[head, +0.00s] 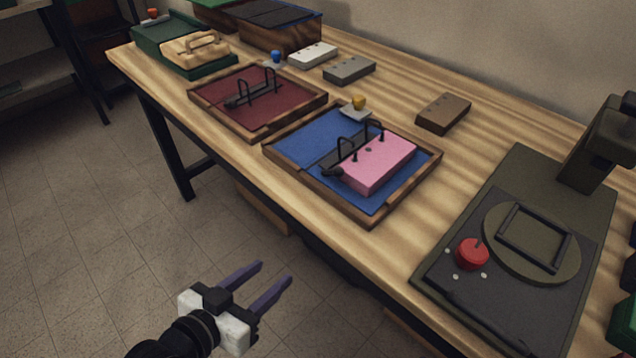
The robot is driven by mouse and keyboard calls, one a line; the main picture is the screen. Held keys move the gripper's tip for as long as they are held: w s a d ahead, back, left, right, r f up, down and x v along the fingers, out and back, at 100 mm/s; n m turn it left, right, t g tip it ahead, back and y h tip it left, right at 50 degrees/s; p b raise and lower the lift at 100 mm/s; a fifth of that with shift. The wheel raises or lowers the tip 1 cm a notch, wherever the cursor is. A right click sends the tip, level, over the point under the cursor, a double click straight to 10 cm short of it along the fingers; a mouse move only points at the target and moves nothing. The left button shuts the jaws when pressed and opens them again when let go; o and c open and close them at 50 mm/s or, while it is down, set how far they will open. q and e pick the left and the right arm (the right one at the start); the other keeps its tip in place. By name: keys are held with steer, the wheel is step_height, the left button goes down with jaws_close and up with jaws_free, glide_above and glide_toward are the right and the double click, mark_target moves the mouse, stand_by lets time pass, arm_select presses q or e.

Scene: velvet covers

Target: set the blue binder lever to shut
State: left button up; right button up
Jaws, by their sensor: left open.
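The blue binder (300,138) lies open on the workbench, a wood-edged tray lined in blue. A black metal strip with two black arches (360,140) crosses its middle. A pink block (380,165) sits on its right half, beside the strip and under the arches. The dark lever (330,171) lies low at the strip's near end, by the block's front left corner. Whether the arches are closed is too small to tell. My left gripper (275,273) is open and empty, with purple fingers, over the floor in front of the bench, well apart from the binder. My right gripper is not in view.
A similar red-lined binder (215,98) lies left of the blue one. A dark machine with a red knob (473,253) fills the bench's right end. The floor before the bench is clear.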

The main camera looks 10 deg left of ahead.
arm_select(q)
steer(key=w+d+r+m+t+h+b, duration=0.1)
steer(key=w+r+t+h+b, duration=0.15)
steer(key=r, duration=0.35)
steer(key=m+h, duration=0.2)
steer(key=h, duration=0.1)
glide_toward(333, 172)
steer(key=x, duration=0.7)
steer(key=shift+w+f, duration=0.1)
steer(key=shift+w+d+m, duration=0.3)
steer(key=shift+w, duration=0.1)
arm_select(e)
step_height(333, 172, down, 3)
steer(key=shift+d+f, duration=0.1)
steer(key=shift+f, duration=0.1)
